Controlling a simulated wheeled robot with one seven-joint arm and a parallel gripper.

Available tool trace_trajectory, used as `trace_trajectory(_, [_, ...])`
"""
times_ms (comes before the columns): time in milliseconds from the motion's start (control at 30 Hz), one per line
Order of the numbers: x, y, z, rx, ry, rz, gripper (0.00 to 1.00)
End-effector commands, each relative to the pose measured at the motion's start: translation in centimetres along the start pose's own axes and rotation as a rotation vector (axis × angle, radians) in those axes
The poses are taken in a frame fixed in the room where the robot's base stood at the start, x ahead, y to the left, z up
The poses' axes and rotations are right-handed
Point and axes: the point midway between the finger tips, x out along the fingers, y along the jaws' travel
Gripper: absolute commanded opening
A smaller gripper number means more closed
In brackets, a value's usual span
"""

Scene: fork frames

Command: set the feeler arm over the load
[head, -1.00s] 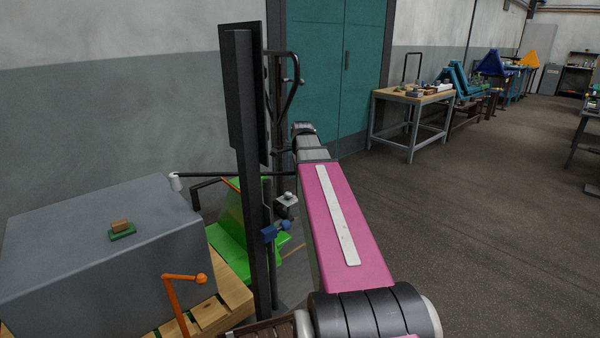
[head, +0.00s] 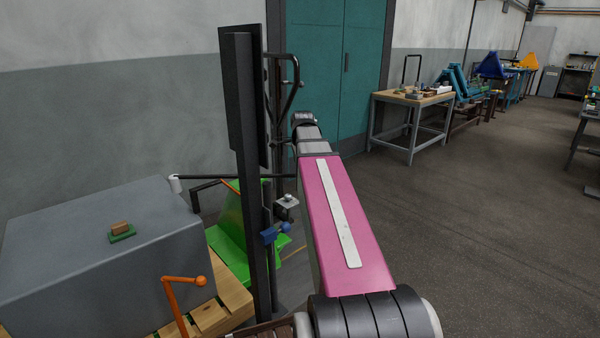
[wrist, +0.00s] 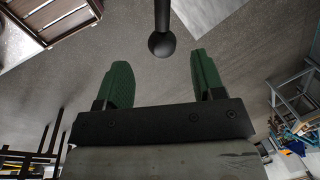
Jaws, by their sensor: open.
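The load is a large grey box (head: 110,240) on a wooden pallet at the lower left of the head view. A dark rod with a black ball end (wrist: 162,44) shows between and just beyond the fingertips; contact is not visible.
The black post (head: 248,170) stands left of my arm, with a blue clamp knob (head: 270,233) on it. An orange crank (head: 183,285) rises at the pallet. A green stand (head: 235,230) is behind the post. Open floor (head: 480,220) lies to the right.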

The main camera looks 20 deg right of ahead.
Motion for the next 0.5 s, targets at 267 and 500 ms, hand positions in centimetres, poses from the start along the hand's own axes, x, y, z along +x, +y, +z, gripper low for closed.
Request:
trace_trajectory(267, [-4.1,0.0,0.0,0.001,0.000,-0.001,0.62])
trace_trajectory(500, [-5.9,0.1,0.0,0.001,0.000,0.000,0.62])
